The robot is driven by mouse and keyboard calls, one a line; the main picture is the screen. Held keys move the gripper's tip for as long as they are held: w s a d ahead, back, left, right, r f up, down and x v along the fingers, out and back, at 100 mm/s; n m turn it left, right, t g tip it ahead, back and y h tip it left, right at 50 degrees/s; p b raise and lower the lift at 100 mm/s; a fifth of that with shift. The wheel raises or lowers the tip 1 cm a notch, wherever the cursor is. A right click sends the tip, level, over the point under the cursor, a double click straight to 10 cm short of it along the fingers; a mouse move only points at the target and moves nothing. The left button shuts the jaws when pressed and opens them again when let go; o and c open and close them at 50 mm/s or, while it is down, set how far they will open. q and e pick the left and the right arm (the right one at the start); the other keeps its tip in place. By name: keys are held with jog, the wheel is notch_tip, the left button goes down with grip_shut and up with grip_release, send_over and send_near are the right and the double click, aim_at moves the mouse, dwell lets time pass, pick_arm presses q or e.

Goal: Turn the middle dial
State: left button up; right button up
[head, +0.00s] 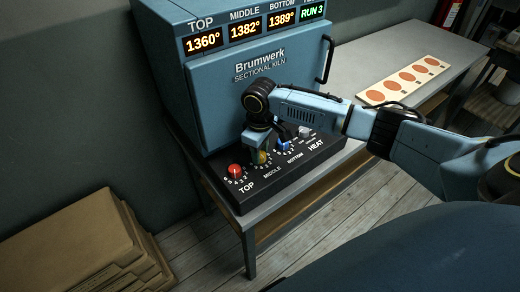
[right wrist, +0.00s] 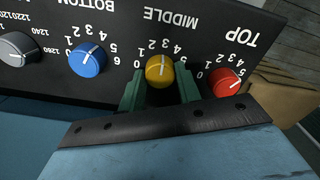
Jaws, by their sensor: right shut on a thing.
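The middle dial is a yellow knob (head: 262,158) on the black control panel (head: 222,196) in front of the kiln. It also shows in the right wrist view (right wrist: 160,72), with its white pointer line toward the top of the picture, near 2 and 3 on its scale. My right gripper (head: 259,150) reaches down over it in the head view. In the right wrist view its two green fingers (right wrist: 160,86) stand on either side of the yellow knob, shut on it. My left gripper is not in view.
A red TOP dial (right wrist: 224,82) and a blue BOTTOM dial (right wrist: 88,60) flank the knob closely. A grey HEAT dial (right wrist: 18,48) lies beyond the blue one. The blue kiln (head: 215,110) rises behind the panel. Cardboard (head: 90,235) is stacked at lower left.

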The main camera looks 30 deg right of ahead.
jog(key=shift+r+n+p, duration=0.25)
jog(key=shift+n+p, duration=0.85)
jog(key=shift+p, duration=0.3)
jog(key=n+p, duration=0.2)
jog(key=shift+n, duration=0.3)
jog(key=n+p, duration=0.1)
jog(key=n, duration=0.1)
jog(key=shift+f+n, duration=0.1)
jog(key=shift+n, duration=0.2)
jog(key=shift+n+p, duration=0.6)
jog(key=shift+n, duration=1.2)
jog(key=shift+f, duration=0.1)
jog(key=o, duration=1)
jog(key=shift+c, duration=0.2)
